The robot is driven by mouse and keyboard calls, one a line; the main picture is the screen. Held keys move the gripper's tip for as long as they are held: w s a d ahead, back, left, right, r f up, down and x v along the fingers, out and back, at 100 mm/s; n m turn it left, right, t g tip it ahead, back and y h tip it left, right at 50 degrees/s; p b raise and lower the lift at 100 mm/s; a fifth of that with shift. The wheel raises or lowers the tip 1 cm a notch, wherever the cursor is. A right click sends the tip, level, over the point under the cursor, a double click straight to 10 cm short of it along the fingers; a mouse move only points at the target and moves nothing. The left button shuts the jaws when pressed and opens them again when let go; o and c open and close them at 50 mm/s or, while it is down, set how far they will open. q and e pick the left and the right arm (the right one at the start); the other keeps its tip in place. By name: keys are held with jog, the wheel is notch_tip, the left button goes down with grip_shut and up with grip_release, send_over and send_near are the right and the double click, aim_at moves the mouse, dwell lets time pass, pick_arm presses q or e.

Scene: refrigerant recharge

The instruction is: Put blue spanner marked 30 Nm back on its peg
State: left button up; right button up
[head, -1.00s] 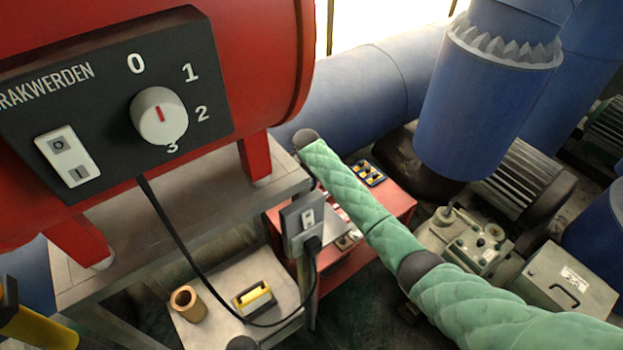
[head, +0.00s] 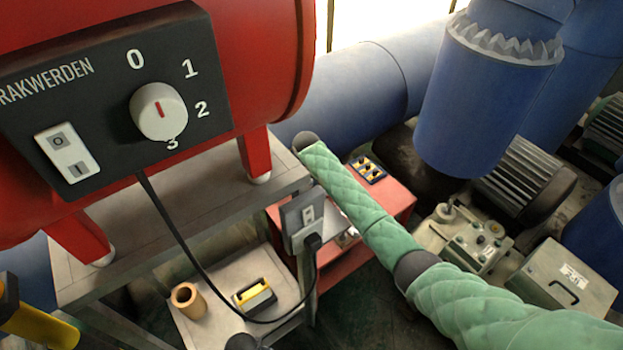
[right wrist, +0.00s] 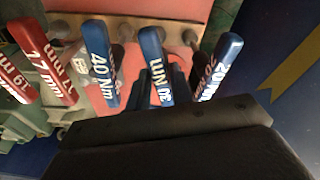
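The blue spanner marked 30 Nm (right wrist: 154,62) is in the middle of the right wrist view. Its lower part runs between the dark fingers of my right gripper (right wrist: 163,92), which look closed around it. Blue spanners marked 40 Nm (right wrist: 100,62) and 20 Nm (right wrist: 219,66) stand on either side, apart from it. Behind them is a pink-red surface with peg-like round shapes (right wrist: 190,38); I cannot tell which is its peg or whether the spanner touches one. In the head view, my right arm hides most of this spot. My left gripper is not in view.
Red spanners (right wrist: 47,62) marked in mm stand at the left in the right wrist view. In the head view, a red cabinet (head: 400,198) lies behind my right arm, close to a grey switch box (head: 303,222) with a black cable. Grey machinery (head: 470,240) stands to the right.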

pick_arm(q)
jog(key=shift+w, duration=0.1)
pick_arm(e)
jog(key=o, duration=0.5)
jog(key=shift+r, duration=0.25)
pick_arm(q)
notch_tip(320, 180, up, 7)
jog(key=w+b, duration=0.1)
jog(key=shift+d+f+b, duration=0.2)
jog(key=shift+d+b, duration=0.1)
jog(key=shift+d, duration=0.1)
pick_arm(e)
jog(key=r, duration=0.5)
jog(key=s+r, duration=0.1)
jog(key=r, duration=0.1)
jog(key=shift+a+r, duration=0.15)
jog(key=shift+a, duration=0.2)
jog(key=shift+d, duration=0.1)
